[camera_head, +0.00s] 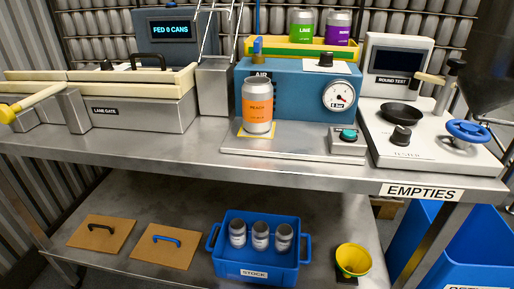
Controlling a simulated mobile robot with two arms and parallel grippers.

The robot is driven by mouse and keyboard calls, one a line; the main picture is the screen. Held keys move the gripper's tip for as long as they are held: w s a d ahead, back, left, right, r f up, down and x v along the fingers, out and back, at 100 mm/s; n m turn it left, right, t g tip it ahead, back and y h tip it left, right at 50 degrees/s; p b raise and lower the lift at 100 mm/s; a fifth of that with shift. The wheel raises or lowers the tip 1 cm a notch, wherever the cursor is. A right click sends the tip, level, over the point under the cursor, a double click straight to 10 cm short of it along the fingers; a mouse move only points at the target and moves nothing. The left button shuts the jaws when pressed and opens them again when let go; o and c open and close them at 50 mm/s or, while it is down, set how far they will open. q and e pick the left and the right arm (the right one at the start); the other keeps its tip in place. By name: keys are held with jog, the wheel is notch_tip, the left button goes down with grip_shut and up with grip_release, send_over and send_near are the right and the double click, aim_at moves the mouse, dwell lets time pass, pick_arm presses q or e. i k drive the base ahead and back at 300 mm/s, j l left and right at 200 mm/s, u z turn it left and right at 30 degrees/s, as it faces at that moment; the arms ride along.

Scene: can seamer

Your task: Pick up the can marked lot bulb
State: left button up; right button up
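Three silver cans stand in the blue stock crate (256,269) on the lower shelf: a left can (237,234), a middle can (261,236) and a right can (284,238). Their small labels are too blurred to read, so I cannot tell which is marked lot bulb. An orange peach can (257,107) stands upright on a yellow-edged pad on the bench. A green lime can (301,27) and a purple berry can (338,29) stand in the yellow tray (275,49) on top of the blue machine. Neither of my grippers is in view.
The blue air machine (290,92) with its gauge stands mid-bench. The lane gate box (150,113) is at left and the round test unit (425,140) at right. Two handled boards (100,232) and a yellow cup (352,260) flank the crate. A blue empties bin (465,250) is lower right.

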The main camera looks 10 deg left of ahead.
aim_at(258, 92)
jog(key=i+l, duration=0.1)
jog(key=i, duration=0.35)
jog(key=i+l, duration=0.1)
jog(key=i, duration=0.3)
jog(key=l, duration=0.25)
